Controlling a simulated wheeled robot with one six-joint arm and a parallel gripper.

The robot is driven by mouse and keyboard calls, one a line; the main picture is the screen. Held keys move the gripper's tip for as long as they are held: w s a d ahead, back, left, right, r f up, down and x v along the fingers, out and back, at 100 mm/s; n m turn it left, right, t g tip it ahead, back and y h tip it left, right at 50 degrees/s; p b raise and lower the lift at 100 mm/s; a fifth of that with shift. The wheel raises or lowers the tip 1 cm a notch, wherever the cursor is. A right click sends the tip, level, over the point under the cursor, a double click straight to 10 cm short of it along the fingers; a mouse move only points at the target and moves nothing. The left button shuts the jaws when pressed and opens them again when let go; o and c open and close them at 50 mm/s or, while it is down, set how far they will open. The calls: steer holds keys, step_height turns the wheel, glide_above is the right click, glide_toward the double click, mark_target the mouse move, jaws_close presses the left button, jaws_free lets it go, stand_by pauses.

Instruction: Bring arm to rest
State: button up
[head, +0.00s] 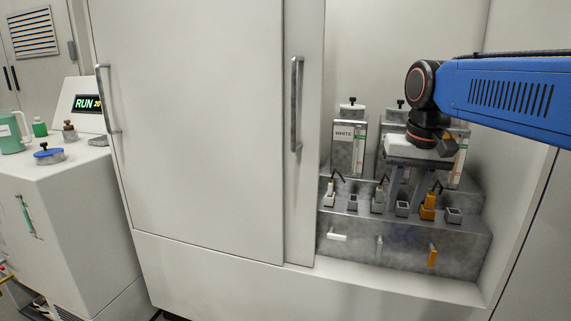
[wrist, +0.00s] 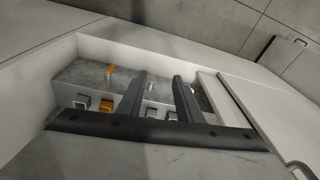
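My blue arm (head: 515,95) reaches in from the right in the head view, in front of the open right side of the cabinet. My gripper (head: 404,192) points down in front of the stepped grey dispenser block (head: 350,248). In the wrist view, the two dark fingers of my gripper (wrist: 162,82) stand apart with nothing held between them. The gripper hides part of the dispenser row. Whether the fingers touch the block cannot be told.
A canister labelled WHITE (head: 343,150) and others stand behind the block. An orange dispenser part (head: 428,207) sits right of my gripper. A cabinet door (head: 205,130) with upright handles closes the left side. A machine showing RUN (head: 87,103) stands far left.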

steer(key=s+d+f+n+t, duration=0.2)
steer(key=s+d+f, duration=0.1)
steer(key=s+f, duration=1.5)
steer(key=shift+f+t, duration=0.4)
